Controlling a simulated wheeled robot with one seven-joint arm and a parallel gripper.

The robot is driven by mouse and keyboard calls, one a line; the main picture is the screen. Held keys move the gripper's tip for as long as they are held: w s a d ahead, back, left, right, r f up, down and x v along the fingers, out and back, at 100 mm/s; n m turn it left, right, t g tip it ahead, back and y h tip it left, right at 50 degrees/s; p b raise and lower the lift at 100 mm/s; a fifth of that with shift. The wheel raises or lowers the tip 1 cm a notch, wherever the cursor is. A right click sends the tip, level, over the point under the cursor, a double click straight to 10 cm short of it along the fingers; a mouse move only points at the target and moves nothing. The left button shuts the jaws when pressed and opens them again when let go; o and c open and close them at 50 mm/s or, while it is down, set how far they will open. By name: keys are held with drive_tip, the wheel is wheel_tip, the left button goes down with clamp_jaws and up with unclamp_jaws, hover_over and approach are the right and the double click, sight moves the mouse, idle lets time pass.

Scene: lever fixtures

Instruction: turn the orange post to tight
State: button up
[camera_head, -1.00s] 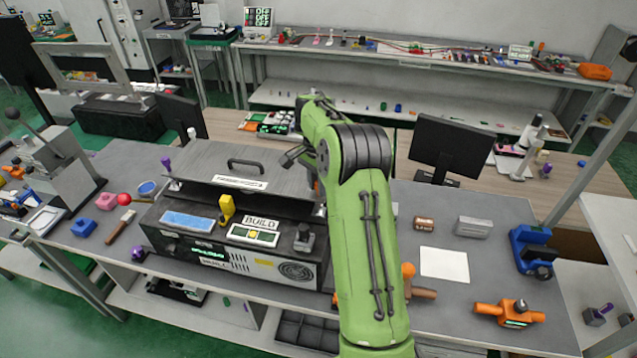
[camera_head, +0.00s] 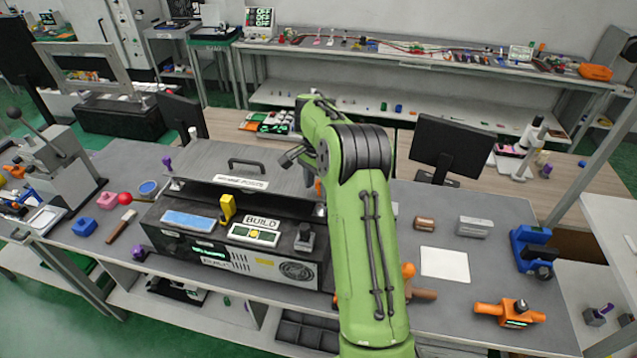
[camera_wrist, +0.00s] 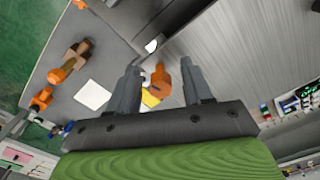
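An orange post (camera_wrist: 188,80) shows between my gripper's fingers in the wrist view, with a yellow part (camera_wrist: 150,98) beside it. In the head view a small bit of orange (camera_head: 317,188) shows at the edge of my green arm, which hides most of that spot. My gripper (camera_wrist: 161,84) has its two dark fingers spread, one on each side of the orange post. The post looks closer to the right finger; I cannot tell whether they touch. Any tight marking is not readable.
A grey machine (camera_head: 297,272) with a BUILD label, yellow lever (camera_head: 227,208) and grey lid (camera_head: 235,170) stands left of my arm. An orange fixture (camera_head: 508,313), white sheet (camera_head: 444,264) and blue fixture (camera_head: 532,248) lie to the right. Bare bench surrounds the sheet.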

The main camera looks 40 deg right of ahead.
drive_tip(key=shift+d+r, duration=0.1)
drive_tip(key=shift+d, duration=0.05)
wheel_tip(320, 180, up, 16)
drive_tip(key=p, duration=0.3)
drive_tip(key=shift+f+p, duration=0.2)
drive_tip(key=shift+p, duration=0.2)
